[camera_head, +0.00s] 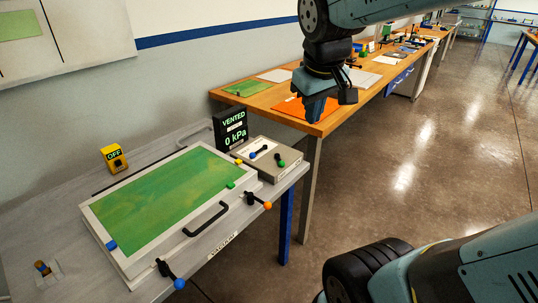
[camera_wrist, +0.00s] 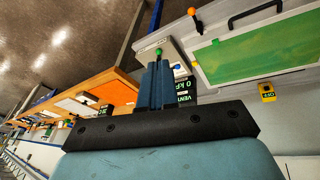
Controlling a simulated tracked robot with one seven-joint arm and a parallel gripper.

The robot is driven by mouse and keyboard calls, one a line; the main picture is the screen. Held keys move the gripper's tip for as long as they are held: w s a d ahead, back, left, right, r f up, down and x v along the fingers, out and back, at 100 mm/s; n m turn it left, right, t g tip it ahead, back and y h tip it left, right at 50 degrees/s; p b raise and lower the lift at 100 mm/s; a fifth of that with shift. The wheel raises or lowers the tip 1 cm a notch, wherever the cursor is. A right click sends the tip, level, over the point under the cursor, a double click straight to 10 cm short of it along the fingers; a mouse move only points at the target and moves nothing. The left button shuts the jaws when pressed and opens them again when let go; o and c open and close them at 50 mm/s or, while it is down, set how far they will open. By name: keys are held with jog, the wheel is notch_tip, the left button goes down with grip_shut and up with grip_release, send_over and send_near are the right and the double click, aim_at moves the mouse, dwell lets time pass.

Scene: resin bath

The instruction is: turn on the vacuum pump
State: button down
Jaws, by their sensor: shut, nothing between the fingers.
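A yellow switch box (camera_head: 114,157) with a display reading OFF stands on the grey bench, behind the left back part of the green-topped chamber. It also shows in the wrist view (camera_wrist: 267,92), right of my fingers. A black gauge (camera_head: 231,130) reads VENTED and 0 kPa; in the wrist view (camera_wrist: 184,91) my fingers partly cover it. My gripper (camera_head: 314,118) is shut and empty, raised in the air right of the gauge, well apart from the switch box. In the wrist view its fingers (camera_wrist: 156,64) are together.
The chamber (camera_head: 160,200) has a black handle and clamps with blue and orange knobs. A grey valve box (camera_head: 270,160) with blue and green knobs stands beside it. A wooden table (camera_head: 330,118) with an orange mat lies beyond. The floor at right is open.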

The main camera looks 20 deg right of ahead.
jog(key=w+a+f+n+g+h, duration=0.1)
jog(key=w+a+f+n+h, duration=0.1)
jog(key=w+f+n, duration=0.3)
jog(key=w+a+f+n+g+h, duration=0.1)
jog(key=w+a+f+n, duration=0.4)
jog(key=w+f, duration=0.6)
jog(key=w+a+f+n+g+h, duration=0.1)
jog(key=w+a+f+n+h, duration=0.2)
jog(key=w+f, duration=0.5)
jog(key=w+n+h, duration=0.1)
jog(key=w+n, duration=0.1)
jog(key=w, duration=0.4)
jog(key=shift+a+f+g, duration=0.3)
jog(key=shift+f, duration=0.05)
jog(key=shift+d+f, duration=0.1)
send_near(272, 166)
jog(key=x, duration=0.4)
jog(key=shift+w+d+f, duration=0.1)
jog(key=shift+d+f, duration=0.05)
jog(key=shift+d, duration=0.2)
jog(key=shift+d+f, duration=0.1)
jog(key=shift+d, duration=0.95)
jog(key=shift+d+f, duration=0.15)
jog(key=shift+d, duration=0.5)
